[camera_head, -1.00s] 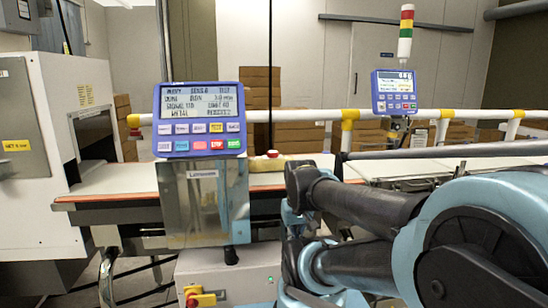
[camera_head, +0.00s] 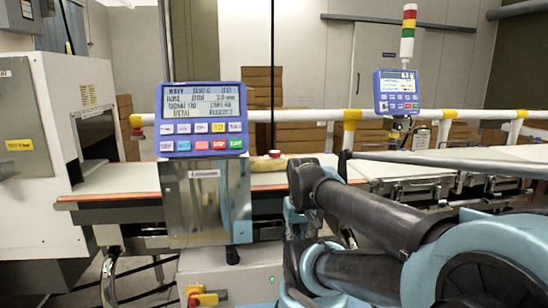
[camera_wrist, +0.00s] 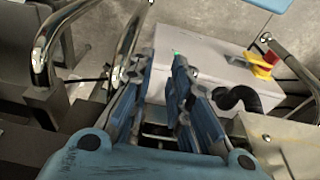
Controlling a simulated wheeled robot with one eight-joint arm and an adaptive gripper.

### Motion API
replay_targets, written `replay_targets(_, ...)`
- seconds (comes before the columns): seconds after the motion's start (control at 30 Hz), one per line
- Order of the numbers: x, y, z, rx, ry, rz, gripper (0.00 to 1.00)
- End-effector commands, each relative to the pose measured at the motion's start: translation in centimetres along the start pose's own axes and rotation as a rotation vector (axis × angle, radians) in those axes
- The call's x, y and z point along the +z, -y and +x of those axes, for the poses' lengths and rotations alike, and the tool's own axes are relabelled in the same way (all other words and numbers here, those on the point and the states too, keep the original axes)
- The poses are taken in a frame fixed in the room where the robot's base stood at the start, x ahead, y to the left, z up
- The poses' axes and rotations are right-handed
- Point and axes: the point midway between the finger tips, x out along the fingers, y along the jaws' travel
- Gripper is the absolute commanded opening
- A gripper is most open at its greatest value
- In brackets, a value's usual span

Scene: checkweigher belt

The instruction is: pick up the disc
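A small red-topped, pale round thing (camera_head: 274,154) sits at the belt, just right of the blue display panel; it may be the disc, but it is too small to be sure. A tan, yellowish piece (camera_head: 266,164) lies under or beside it. In the wrist view my gripper (camera_wrist: 164,64) has its two blue-and-grey fingers apart with nothing between them. It points down toward the floor and a grey box beside the machine. No disc shows in the wrist view. In the head view my arm hides part of the belt, and I cannot make out the fingers.
A blue control panel (camera_head: 202,120) on a steel housing (camera_head: 207,205) stands before the pale belt (camera_head: 120,180). A second panel (camera_head: 396,92) stands behind right. A white rail (camera_head: 300,115) runs behind. In the wrist view, a grey box (camera_wrist: 205,70), red-yellow switch (camera_wrist: 265,60) and chrome legs (camera_wrist: 128,45) are close.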

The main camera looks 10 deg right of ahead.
Motion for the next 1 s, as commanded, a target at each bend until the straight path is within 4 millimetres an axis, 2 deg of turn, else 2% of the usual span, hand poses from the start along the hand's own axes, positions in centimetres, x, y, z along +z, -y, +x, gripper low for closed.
replay_targets(0.03, -0.3, 0.0, -0.5, 0.0, 0.001, 0.015, 0.39)
replay_targets(0.13, -2.1, 0.0, -2.5, 0.0, 0.01, 0.072, 0.61)
replay_targets(0.17, -2.9, 0.0, -3.3, 0.0, 0.013, 0.096, 0.65)
replay_targets(0.4, -10.0, -0.2, -10.1, 0.007, 0.044, 0.333, 0.65)
replay_targets(0.6, -16.1, -0.2, -15.0, 0.018, 0.071, 0.532, 0.65)
replay_targets(1.0, -28.7, -0.2, -22.7, 0.056, 0.119, 0.925, 0.65)
